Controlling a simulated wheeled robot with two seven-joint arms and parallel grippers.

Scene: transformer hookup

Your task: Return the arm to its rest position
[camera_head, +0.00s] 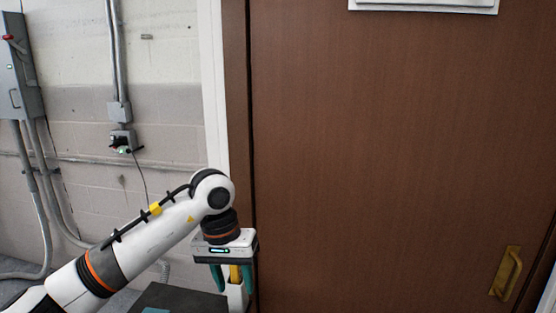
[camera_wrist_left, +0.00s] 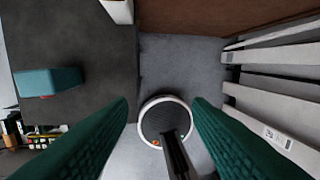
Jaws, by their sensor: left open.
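My left arm comes in from the lower left in the head view. Its gripper (camera_head: 232,288) hangs pointing down in front of the brown door's left edge. The two green fingers are apart. In the left wrist view the gripper (camera_wrist_left: 160,103) is open, with nothing held between its fingers; the grey floor and a round, white-rimmed dark shape show below. A white and yellow thing shows between and behind the fingers in the head view, but I cannot tell what it is. My right gripper is not in view.
A dark table top (camera_head: 180,296) lies left of the gripper; a teal block (camera_wrist_left: 48,82) rests on it. A black adapter (camera_head: 123,140) with a green light and hanging cable is on the wall box. A brown door (camera_head: 390,150) fills the right. Grey slatted shapes (camera_wrist_left: 275,75) stand at right.

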